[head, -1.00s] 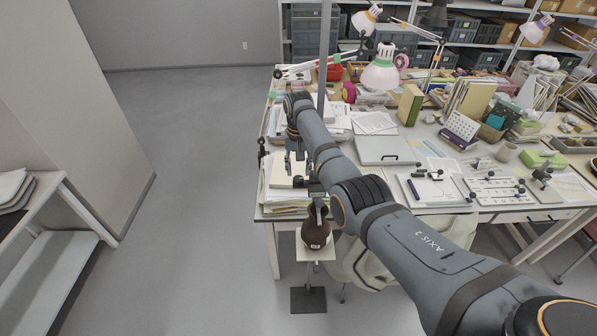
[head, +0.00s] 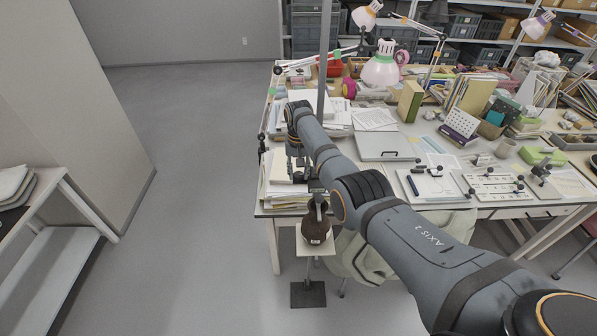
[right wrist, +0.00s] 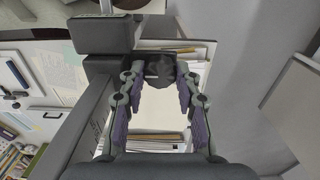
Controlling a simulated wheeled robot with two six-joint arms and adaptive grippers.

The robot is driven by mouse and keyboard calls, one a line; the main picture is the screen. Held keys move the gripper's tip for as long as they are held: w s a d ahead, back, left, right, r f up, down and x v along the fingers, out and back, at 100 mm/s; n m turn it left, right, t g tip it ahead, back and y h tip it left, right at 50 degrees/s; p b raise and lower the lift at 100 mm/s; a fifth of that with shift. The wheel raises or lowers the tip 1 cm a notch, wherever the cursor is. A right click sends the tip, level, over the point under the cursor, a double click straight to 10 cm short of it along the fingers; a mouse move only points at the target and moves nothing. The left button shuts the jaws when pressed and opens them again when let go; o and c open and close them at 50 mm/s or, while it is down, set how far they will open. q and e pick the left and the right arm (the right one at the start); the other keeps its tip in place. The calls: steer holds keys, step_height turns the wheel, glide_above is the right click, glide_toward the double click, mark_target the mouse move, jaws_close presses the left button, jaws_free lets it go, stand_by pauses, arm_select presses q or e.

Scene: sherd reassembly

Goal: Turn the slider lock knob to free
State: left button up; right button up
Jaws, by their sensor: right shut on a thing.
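My right gripper (head: 301,172) is at the left end of the desk, beside a dark slider block (head: 317,187) on the upright post. In the right wrist view, its two purple-padded fingers (right wrist: 160,78) close in on a dark, rounded lock knob (right wrist: 158,71) from both sides. The gripper is shut on this knob. The knob's marking and turn angle cannot be read. A dark brown jar (head: 316,231) with a small label stands below the block on a small pedestal. My left gripper does not show.
The desk holds a grey case (head: 385,146), a white board (head: 432,184) with clamps, and lamps. The floor at left is free.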

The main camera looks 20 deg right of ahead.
steer(key=shift+n, duration=0.3)
steer(key=shift+r+n+p, duration=0.1)
steer(key=shift+n+p, duration=0.2)
steer(key=shift+n, duration=0.6)
steer(key=n, duration=0.3)
steer(key=shift+n+p, duration=0.3)
steer(key=n, duration=0.3)
steer(key=shift+n, duration=0.3)
steer(key=shift+n+p, duration=0.3)
steer(key=shift+n, duration=1.5)
steer(key=o, duration=0.9)
